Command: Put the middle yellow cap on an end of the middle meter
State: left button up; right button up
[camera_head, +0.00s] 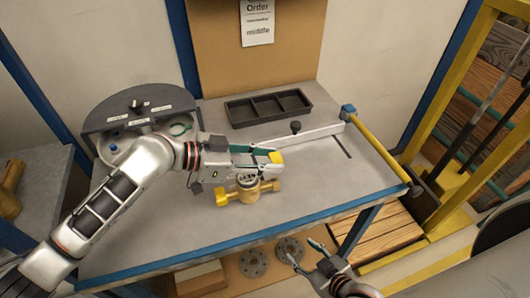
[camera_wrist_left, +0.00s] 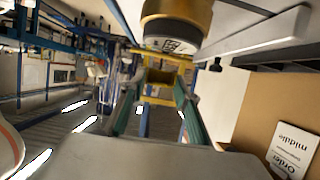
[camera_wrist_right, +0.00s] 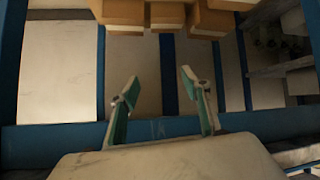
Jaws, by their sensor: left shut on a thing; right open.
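The yellow cap (camera_head: 277,157) is between the fingertips of my left gripper (camera_head: 270,154), which is shut on it above the table. The cap also shows between the fingers in the left wrist view (camera_wrist_left: 160,78). The brass meter (camera_head: 248,191) sits on the table just below and in front of that gripper, its two pipe ends pointing left and right. The cap is apart from the meter's ends. The meter's round head shows at the top of the left wrist view (camera_wrist_left: 177,28). My right gripper (camera_head: 304,254) is open and empty, below the table's front edge.
A black compartment tray (camera_head: 268,108) looks empty at the back. A pale bar (camera_head: 310,133) with a black knob crosses the table to a yellow roller (camera_head: 378,146). A grey half-round stand (camera_head: 135,106) is behind my left arm. An order sheet (camera_head: 257,22) hangs behind.

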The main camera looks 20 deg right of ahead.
pick_arm(q)
jog(key=shift+s+f, duration=0.2)
jog(key=shift+f, duration=0.05)
jog(key=shift+f+b, duration=0.25)
jog(key=shift+b, duration=0.15)
notch_tip(320, 180, down, 2)
jog(key=shift+f+b, duration=0.15)
jog(key=shift+b, duration=0.7)
jog(key=shift+f, duration=0.35)
jog(key=shift+f+b, duration=0.35)
jog(key=shift+b, duration=0.1)
pick_arm(e)
jog(key=shift+w+a+f+y, duration=0.2)
jog(key=shift+a+f+y, duration=0.1)
jog(key=shift+a+f, duration=0.55)
jog(key=shift+d+f, duration=0.1)
pick_arm(q)
jog(key=shift+f, duration=0.1)
pick_arm(e)
jog(key=shift+f, duration=0.1)
